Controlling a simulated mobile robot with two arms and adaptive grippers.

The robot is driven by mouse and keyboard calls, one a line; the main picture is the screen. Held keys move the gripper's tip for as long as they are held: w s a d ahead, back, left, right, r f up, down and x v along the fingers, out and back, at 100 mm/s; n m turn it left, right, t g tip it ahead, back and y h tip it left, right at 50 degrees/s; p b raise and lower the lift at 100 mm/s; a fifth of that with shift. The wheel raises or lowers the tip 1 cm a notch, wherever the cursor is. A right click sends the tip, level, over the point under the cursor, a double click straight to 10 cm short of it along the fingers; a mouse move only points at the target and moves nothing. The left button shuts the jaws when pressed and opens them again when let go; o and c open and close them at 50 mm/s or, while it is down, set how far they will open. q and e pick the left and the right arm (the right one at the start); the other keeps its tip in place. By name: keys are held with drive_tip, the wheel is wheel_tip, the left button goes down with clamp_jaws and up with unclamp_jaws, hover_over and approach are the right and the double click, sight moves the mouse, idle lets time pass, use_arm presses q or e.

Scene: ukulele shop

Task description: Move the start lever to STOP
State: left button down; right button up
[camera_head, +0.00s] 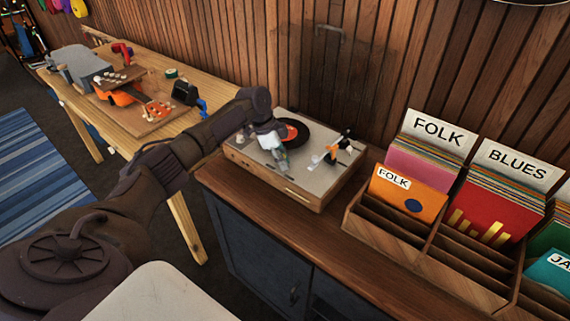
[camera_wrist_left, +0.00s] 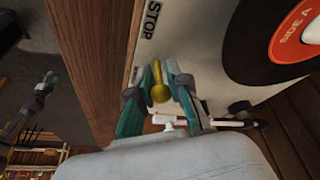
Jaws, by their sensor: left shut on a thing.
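The record player (camera_head: 255,167) stands on the wooden cabinet, with a black record with a red label (camera_head: 291,130) on it. My left gripper (camera_head: 281,160) is over its top, near the front left of the record. In the left wrist view, the brass start lever (camera_wrist_left: 158,80) with its round knob is between the teal fingers of my left gripper (camera_wrist_left: 160,100), which are shut on it. The word STOP (camera_wrist_left: 152,20) is printed on the deck near its edge, beyond the lever. In the head view my gripper hides the lever. My right gripper is not in view.
The tonearm (camera_head: 338,150) is at the right of the deck. A wooden record crate (camera_head: 390,226) with FOLK and BLUES dividers stands to the right on the cabinet (camera_head: 290,236). A workbench (camera_head: 200,86) with ukulele parts and tools is at the back left.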

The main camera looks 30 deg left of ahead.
use_arm(q)
drive_tip(key=h+b, duration=0.1)
drive_tip(key=b, duration=0.1)
drive_tip(key=h+b, duration=0.1)
drive_tip(key=b, duration=0.1)
drive_tip(key=shift+w+a+f+h, duration=0.1)
drive_tip(key=shift+a+f+h, duration=0.25)
drive_tip(key=shift+a+h, duration=0.05)
drive_tip(key=shift+a+r+h+b, duration=0.2)
drive_tip(key=shift+h+b, duration=0.3)
drive_tip(key=shift+b, duration=0.55)
drive_tip(key=c, duration=1.2)
unclamp_jaws()
drive_tip(key=shift+a+r, duration=0.1)
drive_tip(key=v, duration=1.2)
